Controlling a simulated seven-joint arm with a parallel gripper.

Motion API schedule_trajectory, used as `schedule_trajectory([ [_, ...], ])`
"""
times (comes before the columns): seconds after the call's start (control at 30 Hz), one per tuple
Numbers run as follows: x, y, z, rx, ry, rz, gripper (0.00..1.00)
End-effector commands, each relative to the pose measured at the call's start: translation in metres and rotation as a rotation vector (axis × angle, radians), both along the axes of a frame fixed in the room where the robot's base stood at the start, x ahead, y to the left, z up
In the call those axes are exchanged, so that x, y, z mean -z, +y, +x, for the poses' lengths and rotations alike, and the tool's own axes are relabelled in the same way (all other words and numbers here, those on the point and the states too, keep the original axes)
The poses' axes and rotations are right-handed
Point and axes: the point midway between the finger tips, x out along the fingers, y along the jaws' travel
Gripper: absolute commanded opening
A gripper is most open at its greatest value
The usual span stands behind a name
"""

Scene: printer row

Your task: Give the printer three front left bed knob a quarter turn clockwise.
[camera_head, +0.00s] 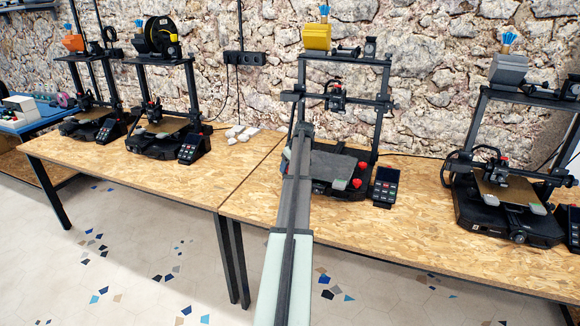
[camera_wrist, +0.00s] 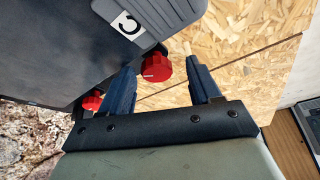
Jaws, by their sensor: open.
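Printer three (camera_head: 345,72) stands behind the end of my arm in the head view. My arm hides the left part of its bed (camera_head: 335,166), front left knob included. In the wrist view a red knob (camera_wrist: 157,66) sits under the edge of the dark bed (camera_wrist: 60,50). I take it to be the front left knob. My gripper (camera_wrist: 166,72) is open, its two dark blue fingers apart. The knob shows in the gap at fingertip level, nearer the left finger. I cannot tell whether it is between the tips or just beyond them. No contact is clear.
Another red knob (camera_wrist: 92,102) lies left of the left finger. A label with a curved arrow (camera_wrist: 128,24) is on the bed's grey corner tab. Red knobs (camera_head: 357,183) show at the bed's right, near a control panel (camera_head: 385,185). Bare wood tabletop (camera_head: 345,222) lies in front.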

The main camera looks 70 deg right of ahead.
Motion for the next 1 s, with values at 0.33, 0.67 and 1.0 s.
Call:
schedule_trajectory([
  [0.33,0.000,-0.002,-0.004,-0.048,0.006,0.001,0.65],
  [0.67,0.000,-0.007,-0.004,-0.314,0.006,0.001,0.65],
  [1.0,-0.038,-0.005,-0.020,-0.405,0.004,-0.004,0.65],
])
